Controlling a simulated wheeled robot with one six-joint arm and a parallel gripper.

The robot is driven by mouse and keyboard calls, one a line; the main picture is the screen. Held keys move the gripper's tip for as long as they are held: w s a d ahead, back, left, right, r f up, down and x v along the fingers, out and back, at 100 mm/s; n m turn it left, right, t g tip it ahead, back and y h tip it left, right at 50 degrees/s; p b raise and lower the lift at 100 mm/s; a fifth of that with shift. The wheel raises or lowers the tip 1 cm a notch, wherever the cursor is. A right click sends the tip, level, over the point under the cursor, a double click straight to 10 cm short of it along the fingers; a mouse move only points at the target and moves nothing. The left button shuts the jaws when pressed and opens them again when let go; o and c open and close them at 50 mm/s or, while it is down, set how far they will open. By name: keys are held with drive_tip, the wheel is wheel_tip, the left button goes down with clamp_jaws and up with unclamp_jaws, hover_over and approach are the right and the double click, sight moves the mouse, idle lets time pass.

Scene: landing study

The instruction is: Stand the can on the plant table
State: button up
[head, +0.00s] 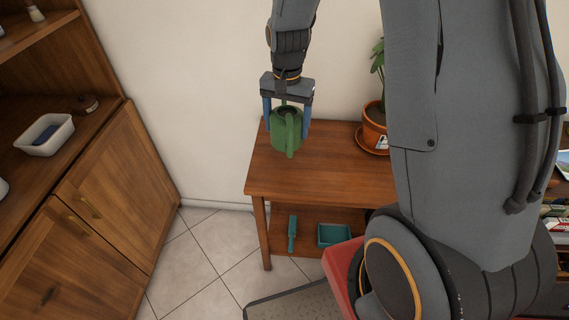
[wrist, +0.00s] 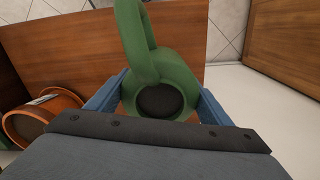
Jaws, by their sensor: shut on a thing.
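The green can (head: 287,133) is upright at the left end of the wooden plant table (head: 325,172). It looks to be on or just above the top; I cannot tell if it touches. My gripper (head: 287,115) comes from above with its blue fingers shut on the can's sides. In the wrist view the can (wrist: 165,78) sits between the fingers (wrist: 157,95), its dark opening facing the camera and its handle toward the top. The table top (wrist: 75,50) shows behind it. The can's far side is hidden.
A potted plant (head: 374,128) in a terracotta pot stands on the table, right of the can, partly behind my arm. The lower shelf holds a teal trowel-like tool (head: 292,234) and a teal tray (head: 333,235). A wooden cabinet (head: 110,200) with a white tub (head: 45,136) stands left.

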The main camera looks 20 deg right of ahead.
sight(287, 113)
drive_tip(key=shift+w+r+m+b, duration=0.15)
drive_tip(key=shift+r+m+b, duration=0.2)
drive_tip(key=shift+r+m, duration=0.4)
drive_tip(key=shift+f, duration=0.5)
drive_tip(key=shift+f+p, duration=0.85)
drive_tip(key=shift+f, duration=3.55)
drive_tip(key=shift+f, duration=0.15)
drive_tip(key=o, duration=1.4)
wheel_tip(287, 113, up, 12)
drive_tip(key=shift+r+b, duration=0.1)
drive_tip(key=shift+b, duration=0.95)
drive_tip(key=s+n, duration=0.3)
drive_tip(key=s, duration=0.2)
drive_tip(key=s+r+n, duration=0.1)
drive_tip(key=s+n, duration=0.1)
drive_tip(key=s, duration=0.4)
drive_tip(key=s+r+n, duration=0.1)
drive_tip(key=s+n, duration=0.2)
drive_tip(key=s, duration=0.3)
drive_tip(key=shift+s+a+n+t, duration=0.1)
drive_tip(key=shift+s+n+t, duration=0.05)
drive_tip(key=shift+n+t, duration=0.2)
